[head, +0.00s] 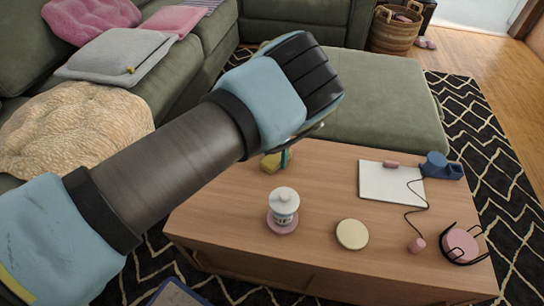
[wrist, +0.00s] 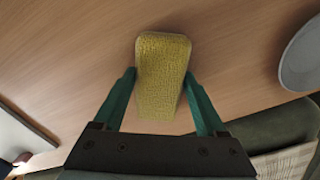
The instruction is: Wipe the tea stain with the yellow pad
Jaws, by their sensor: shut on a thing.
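The yellow pad (wrist: 162,58) sits between the two green fingers of my gripper (wrist: 162,92) in the wrist view. The fingers are shut on its sides, and its far end sticks out past them. In the head view the pad (head: 268,164) shows just below my arm, over the back part of the wooden table (head: 318,185), with a bit of my gripper (head: 285,158) beside it. I cannot tell whether the pad touches the wood. I see no tea stain in either view; my arm hides part of the table's back left.
A white lidded jar (head: 285,203) stands on a pink coaster (head: 281,226). A cream disc (head: 352,234), a white board (head: 385,184), a blue object (head: 436,165) and pink headphones (head: 461,246) lie to the right. A grey dish (wrist: 301,58) shows at the wrist view's right edge.

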